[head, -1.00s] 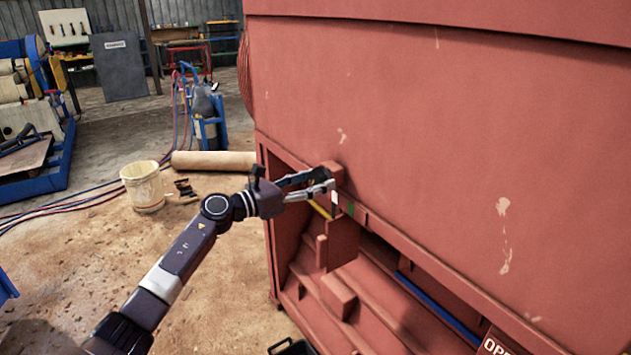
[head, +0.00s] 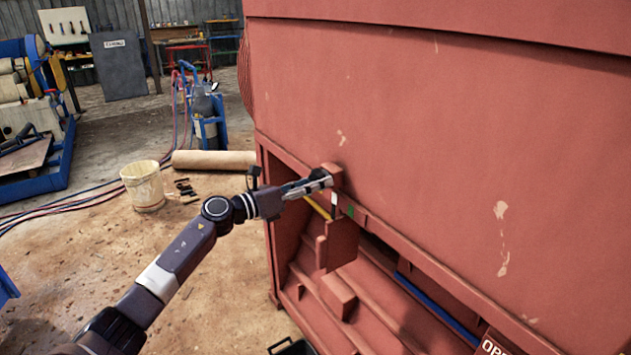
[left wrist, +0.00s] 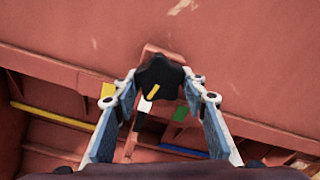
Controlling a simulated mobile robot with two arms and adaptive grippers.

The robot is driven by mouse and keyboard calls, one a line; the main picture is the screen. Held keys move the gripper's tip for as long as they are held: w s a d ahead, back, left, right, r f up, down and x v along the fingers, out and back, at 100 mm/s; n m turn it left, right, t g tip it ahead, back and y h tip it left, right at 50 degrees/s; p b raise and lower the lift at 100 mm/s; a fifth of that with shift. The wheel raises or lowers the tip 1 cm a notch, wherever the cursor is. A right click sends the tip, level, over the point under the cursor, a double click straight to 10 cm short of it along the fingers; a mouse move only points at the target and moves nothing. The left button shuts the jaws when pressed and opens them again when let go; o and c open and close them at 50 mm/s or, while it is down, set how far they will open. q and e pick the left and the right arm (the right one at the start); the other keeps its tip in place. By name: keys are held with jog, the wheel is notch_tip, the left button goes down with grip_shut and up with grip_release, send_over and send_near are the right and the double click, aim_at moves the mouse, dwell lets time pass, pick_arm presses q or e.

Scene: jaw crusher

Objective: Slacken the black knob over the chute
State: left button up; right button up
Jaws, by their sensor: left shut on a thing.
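The black knob (left wrist: 159,77) shows in the left wrist view, lobed, with a yellow pointer mark on its face. It sits on a red bracket on the red crusher body, above the chute opening. My left gripper (left wrist: 165,88) has its two fingers on either side of the knob, shut on it. In the head view my left gripper (head: 326,180) reaches the bracket (head: 334,172) from the left, and its fingers hide the knob. A white mark (left wrist: 145,105) and a green mark (left wrist: 180,113) lie just below the knob. My right gripper is not in view.
The red crusher wall (head: 440,130) fills the right side. Below the knob is the open chute with ledges and a blue bar (head: 438,305).

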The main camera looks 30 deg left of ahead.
pick_arm(q)
jog(key=n+p, duration=0.1)
jog(key=n, duration=0.1)
jog(key=n+p, duration=0.1)
jog(key=n, duration=0.1)
jog(key=n+p, duration=0.1)
jog(key=n, duration=0.1)
jog(key=shift+r+n, duration=0.25)
jog(key=shift+n, duration=0.05)
jog(key=n+p, duration=0.1)
jog(key=n, duration=0.2)
jog(key=shift+d+p, duration=0.1)
jog(key=shift+p, duration=0.2)
jog(key=shift+n+p, duration=0.65)
jog(key=shift+n, duration=0.95)
jog(key=o, duration=1.2)
jog(key=shift+c, duration=0.2)
jog(key=v, duration=1.2)
jog(key=shift+f, duration=0.2)
